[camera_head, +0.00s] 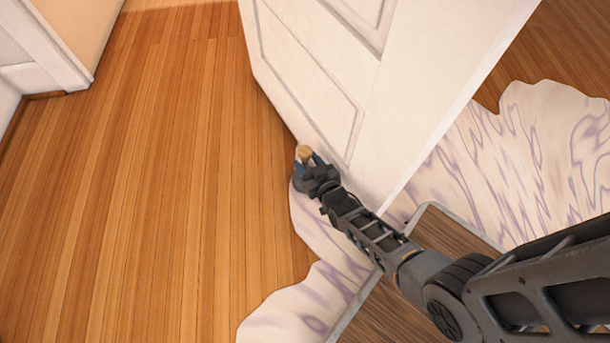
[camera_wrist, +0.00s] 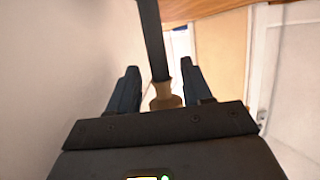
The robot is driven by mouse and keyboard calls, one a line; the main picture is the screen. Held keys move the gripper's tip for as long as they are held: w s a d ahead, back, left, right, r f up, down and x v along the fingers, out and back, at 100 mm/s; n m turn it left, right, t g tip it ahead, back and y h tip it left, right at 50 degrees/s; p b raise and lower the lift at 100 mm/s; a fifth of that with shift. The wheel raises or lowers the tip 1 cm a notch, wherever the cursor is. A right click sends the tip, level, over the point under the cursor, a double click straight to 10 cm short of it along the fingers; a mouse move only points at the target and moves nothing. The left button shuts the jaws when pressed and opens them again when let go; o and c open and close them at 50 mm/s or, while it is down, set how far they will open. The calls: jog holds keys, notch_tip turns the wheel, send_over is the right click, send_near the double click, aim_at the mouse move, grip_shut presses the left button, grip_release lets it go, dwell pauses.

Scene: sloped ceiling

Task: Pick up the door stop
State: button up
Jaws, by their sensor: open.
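The door stop appears to be the small tan, rounded piece (camera_head: 304,152) low beside the white door, at the tip of my arm. It also shows in the wrist view (camera_wrist: 165,97), between my two blue fingers. My gripper (camera_head: 308,161) is open, with a finger on each side of the tan piece. In the wrist view my gripper (camera_wrist: 160,68) shows a gap between each finger and the piece.
The white panelled door (camera_head: 305,85) stands open right beside my gripper. A pale rug with purple streaks (camera_head: 335,245) lies below the arm and beyond the door. A wooden-topped piece (camera_head: 440,228) is near my arm. The wooden floor (camera_head: 150,200) at left is clear.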

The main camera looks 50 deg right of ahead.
jog(key=shift+b+x, duration=0.3)
jog(key=shift+x, duration=0.7)
jog(key=shift+a, duration=0.1)
grip_shut()
dwell(0.5)
jog(key=shift+r, duration=0.15)
